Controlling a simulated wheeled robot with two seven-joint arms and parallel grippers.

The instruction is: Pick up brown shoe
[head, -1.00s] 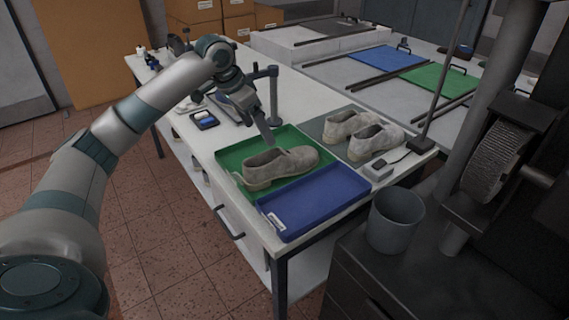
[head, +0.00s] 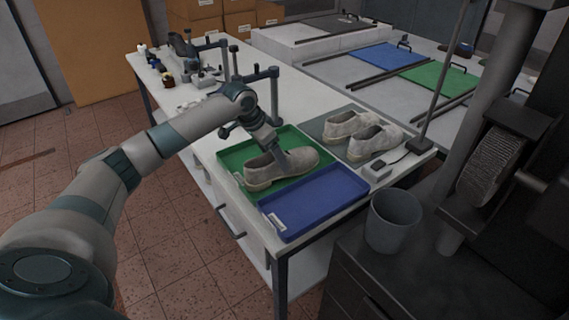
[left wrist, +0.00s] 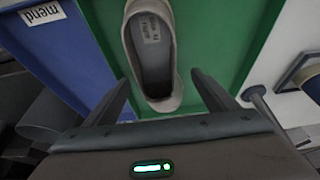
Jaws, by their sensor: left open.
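A brown-beige shoe (head: 284,168) lies in the green tray (head: 238,152) on the white table. My left gripper (head: 277,158) is above the shoe in the head view. My right gripper is not in view.
An empty blue tray (head: 313,202) sits in front of the green one, labelled "mend" in the wrist view. Two pale shoes (head: 352,122) stand on a grey mat to the right. Clamp stands (head: 272,90) rise behind. A grey bin (head: 394,220) is at front right.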

